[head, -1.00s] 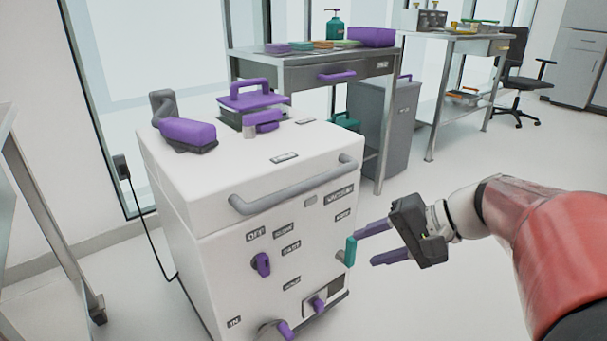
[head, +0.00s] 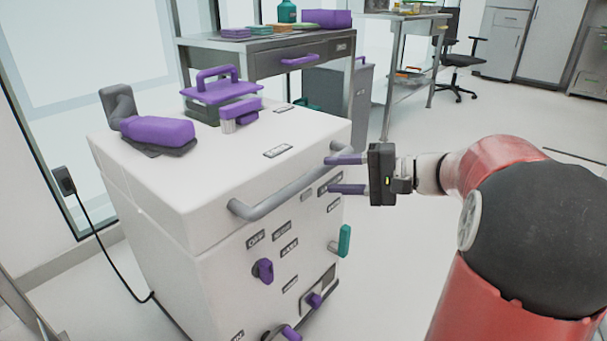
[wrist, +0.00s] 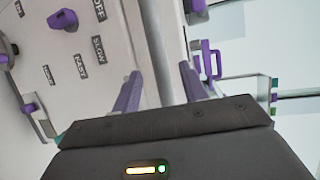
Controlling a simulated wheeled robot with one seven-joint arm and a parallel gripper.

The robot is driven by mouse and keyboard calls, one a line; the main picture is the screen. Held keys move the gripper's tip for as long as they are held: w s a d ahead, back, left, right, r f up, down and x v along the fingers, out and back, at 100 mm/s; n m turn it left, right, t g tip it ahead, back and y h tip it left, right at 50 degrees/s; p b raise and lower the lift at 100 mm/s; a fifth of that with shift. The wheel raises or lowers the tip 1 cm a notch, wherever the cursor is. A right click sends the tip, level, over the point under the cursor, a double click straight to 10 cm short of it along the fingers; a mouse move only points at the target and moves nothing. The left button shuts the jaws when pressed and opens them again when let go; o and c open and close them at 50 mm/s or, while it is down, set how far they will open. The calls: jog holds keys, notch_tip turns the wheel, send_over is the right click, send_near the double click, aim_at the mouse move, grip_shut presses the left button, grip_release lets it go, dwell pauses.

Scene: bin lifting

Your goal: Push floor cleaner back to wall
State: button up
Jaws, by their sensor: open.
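The floor cleaner (head: 190,225), a white boxy machine with labels and purple knobs, stands at the left in the head view. A grey bar handle (head: 270,202) runs along its upper front edge. My gripper (head: 330,174) is open, with two purple fingers at the right end of this handle, one above the other. The wrist view shows the labelled front panel (wrist: 75,45) left of my open gripper (wrist: 158,72), and a pale grey bar running up between the fingers. I cannot tell whether the fingers touch the handle.
A glass wall (head: 95,50) stands behind the cleaner. A black cord (head: 105,262) runs from a wall socket (head: 64,180) down beside it. A metal table (head: 260,60) and a grey bin (head: 325,90) stand behind. The floor at the right is open.

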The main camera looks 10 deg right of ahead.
aim_at(320, 176)
jog(key=x, duration=0.5)
jog(key=shift+w+a+f, duration=0.15)
jog(key=shift+w+a, duration=0.05)
jog(key=shift+a, duration=0.1)
grip_shut()
